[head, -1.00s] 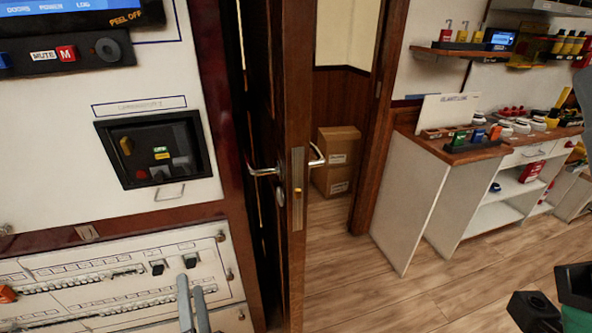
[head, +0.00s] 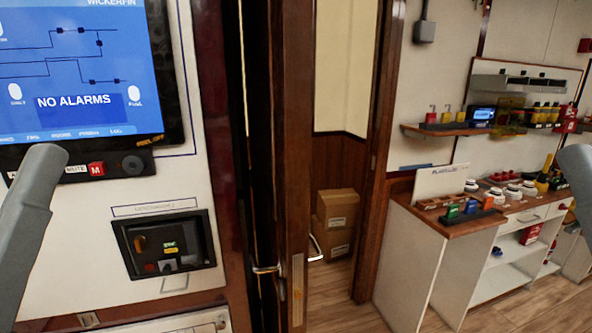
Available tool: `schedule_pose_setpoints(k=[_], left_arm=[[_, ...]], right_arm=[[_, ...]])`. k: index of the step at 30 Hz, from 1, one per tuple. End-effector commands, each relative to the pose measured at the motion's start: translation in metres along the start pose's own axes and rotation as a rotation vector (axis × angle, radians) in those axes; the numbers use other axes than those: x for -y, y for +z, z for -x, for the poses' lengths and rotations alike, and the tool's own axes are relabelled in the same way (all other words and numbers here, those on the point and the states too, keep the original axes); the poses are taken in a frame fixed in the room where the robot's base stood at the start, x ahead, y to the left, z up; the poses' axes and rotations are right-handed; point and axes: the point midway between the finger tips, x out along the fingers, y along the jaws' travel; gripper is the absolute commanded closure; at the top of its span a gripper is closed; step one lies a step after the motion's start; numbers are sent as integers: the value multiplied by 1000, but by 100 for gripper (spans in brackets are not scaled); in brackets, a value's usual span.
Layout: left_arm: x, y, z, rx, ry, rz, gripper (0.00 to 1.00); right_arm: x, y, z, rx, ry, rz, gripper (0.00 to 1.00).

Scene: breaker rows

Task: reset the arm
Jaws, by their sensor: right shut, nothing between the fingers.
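My right arm shows as a smooth grey part at the right edge, in front of the workbench side. My right gripper (head: 575,172) is shut with nothing in it, and its fingertips are hard to make out. A grey part of my left arm rises along the left edge, in front of the control panel. I cannot see the left gripper's fingers. Neither arm is seen holding anything.
The control panel (head: 85,245) stands at left, its blue screen (head: 75,60) reading "NO ALARMS". A wooden door (head: 292,150) with metal handles stands ajar beside it. Cardboard boxes (head: 336,215) lie beyond. A workbench (head: 415,262) stands at right, under a loaded shelf (head: 450,131).

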Motion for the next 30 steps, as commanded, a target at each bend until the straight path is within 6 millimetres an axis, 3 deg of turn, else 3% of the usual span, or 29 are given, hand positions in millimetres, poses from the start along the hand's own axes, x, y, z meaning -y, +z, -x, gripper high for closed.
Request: schedule_pose_setpoints(k=[1, 3, 6, 10, 14, 30], left_arm=[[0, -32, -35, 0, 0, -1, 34], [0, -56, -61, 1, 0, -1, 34], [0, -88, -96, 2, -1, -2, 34], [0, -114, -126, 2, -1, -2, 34], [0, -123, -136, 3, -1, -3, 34], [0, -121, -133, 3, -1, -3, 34]], right_arm=[[0, -32, -35, 0, 0, 0, 100], [0, -56, -61, 0, 0, 0, 100], [0, -88, -96, 0, 0, 0, 100], [0, -115, -125, 0, 0, 0, 100], [0, -124, -135, 1, 0, 0, 100], [0, -122, -133, 2, 0, 0, 100]])
